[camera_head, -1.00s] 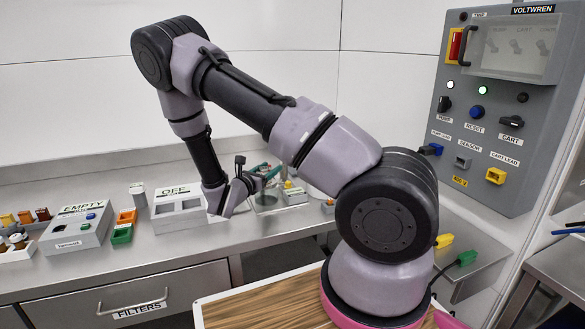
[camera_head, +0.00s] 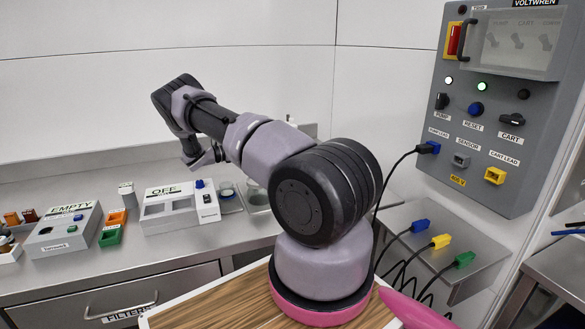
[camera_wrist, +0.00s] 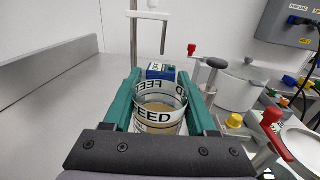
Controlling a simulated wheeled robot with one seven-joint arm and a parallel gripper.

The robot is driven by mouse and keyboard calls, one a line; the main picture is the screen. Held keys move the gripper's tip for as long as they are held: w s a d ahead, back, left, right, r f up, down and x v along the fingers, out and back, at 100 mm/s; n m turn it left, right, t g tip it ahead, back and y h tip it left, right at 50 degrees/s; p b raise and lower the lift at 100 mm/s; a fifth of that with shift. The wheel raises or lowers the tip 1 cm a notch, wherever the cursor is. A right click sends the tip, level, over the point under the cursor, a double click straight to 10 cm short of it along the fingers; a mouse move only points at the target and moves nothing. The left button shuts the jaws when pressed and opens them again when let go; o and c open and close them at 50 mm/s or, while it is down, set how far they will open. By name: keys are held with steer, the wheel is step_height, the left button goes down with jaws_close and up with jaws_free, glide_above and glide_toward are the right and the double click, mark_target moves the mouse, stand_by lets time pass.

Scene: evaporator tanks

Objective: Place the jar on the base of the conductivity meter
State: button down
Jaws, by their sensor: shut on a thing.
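My gripper (camera_wrist: 160,88) is shut on a clear jar (camera_wrist: 160,125) marked FEED, with one green finger on each side. The jar is open at the top and shows a tan content or bottom. Just beyond the jar in the wrist view is a small blue box (camera_wrist: 160,72) with pale markings. A thin metal stand (camera_wrist: 134,38) rises behind it. I cannot tell for sure whether these belong to the conductivity meter; no base shows clearly. In the head view my arm hides the fingers and the jar.
A white pot (camera_wrist: 230,90) with red and yellow knobs stands at the right in the wrist view. In the head view the OFF box (camera_head: 168,207), EMPTY box (camera_head: 62,232) and glass vessels (camera_head: 257,197) stand on the steel counter. A control panel (camera_head: 490,110) is at right.

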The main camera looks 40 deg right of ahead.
steer(key=shift+m+g, duration=0.6)
steer(key=shift+g, duration=0.3)
steer(key=d+f, duration=0.4)
steer(key=f, duration=0.1)
steer(key=shift+w+d, duration=0.1)
steer(key=shift+w, duration=0.1)
steer(key=x, duration=1.3)
steer(key=shift+s+d+f, duration=0.1)
steer(key=shift+d+f, duration=0.05)
steer(key=shift+d, duration=0.2)
steer(key=x, duration=0.3)
steer(key=shift+d+f, duration=0.1)
steer(key=shift+d, duration=0.05)
steer(key=shift+s+d+f, duration=0.1)
steer(key=shift+d+f, duration=0.15)
steer(key=shift+f, duration=0.45)
steer(key=shift+f, duration=0.2)
steer(key=shift+c, duration=1)
jaws_free()
steer(key=shift+r, duration=0.1)
